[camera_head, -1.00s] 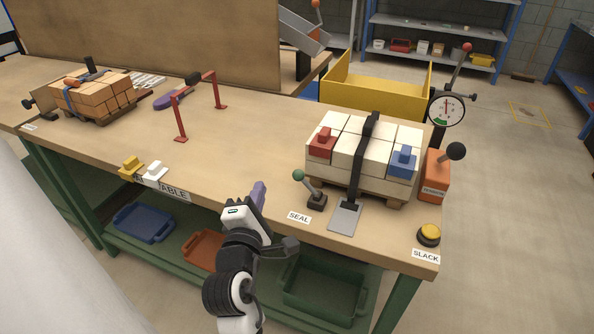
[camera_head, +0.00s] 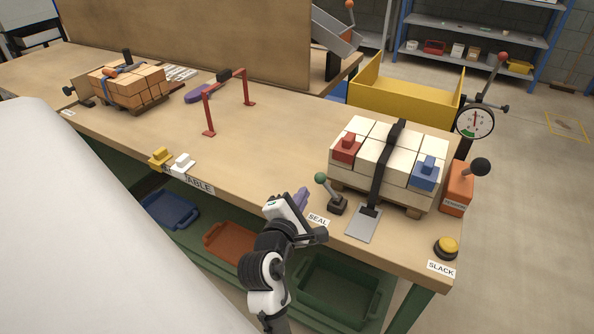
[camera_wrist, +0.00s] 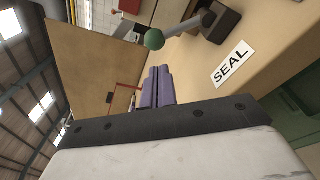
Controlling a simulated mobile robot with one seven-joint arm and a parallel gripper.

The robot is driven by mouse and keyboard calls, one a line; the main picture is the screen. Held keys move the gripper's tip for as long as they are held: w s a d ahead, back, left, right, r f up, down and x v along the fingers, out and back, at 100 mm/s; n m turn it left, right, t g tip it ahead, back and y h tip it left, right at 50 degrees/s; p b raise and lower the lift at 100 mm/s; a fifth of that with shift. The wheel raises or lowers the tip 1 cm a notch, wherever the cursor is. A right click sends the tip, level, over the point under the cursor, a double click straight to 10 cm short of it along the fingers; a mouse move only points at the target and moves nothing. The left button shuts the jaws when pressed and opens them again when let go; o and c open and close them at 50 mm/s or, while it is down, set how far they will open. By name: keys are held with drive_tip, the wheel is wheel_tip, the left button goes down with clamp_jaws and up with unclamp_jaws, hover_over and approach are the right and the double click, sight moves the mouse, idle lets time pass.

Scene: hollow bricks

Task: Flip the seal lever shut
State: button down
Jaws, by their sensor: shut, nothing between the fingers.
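The seal lever (camera_head: 328,190) has a green ball knob on a metal rod over a dark base, and it leans to the left at the table's front edge. It also shows at the top of the wrist view (camera_wrist: 178,32), with its green knob beyond the fingertips. The SEAL label (camera_head: 318,219) lies in front of it. My gripper (camera_head: 301,197) has purple fingers, is shut and empty, and is just left of the lever, apart from it. The closed fingers also show in the wrist view (camera_wrist: 158,84).
White bricks (camera_head: 362,146) on a pallet, bound by a black strap (camera_head: 384,165), stand right of the lever. A tension lever (camera_head: 457,188) and yellow slack button (camera_head: 446,247) are farther right. A red frame (camera_head: 226,93) stands back left. The middle of the table is clear.

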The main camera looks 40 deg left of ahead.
sight(328, 188)
drive_tip(key=p+x, duration=0.1)
drive_tip(key=x, duration=0.4)
drive_tip(key=shift+w+r, duration=0.1)
drive_tip(key=shift+w, duration=0.1)
idle(0.3)
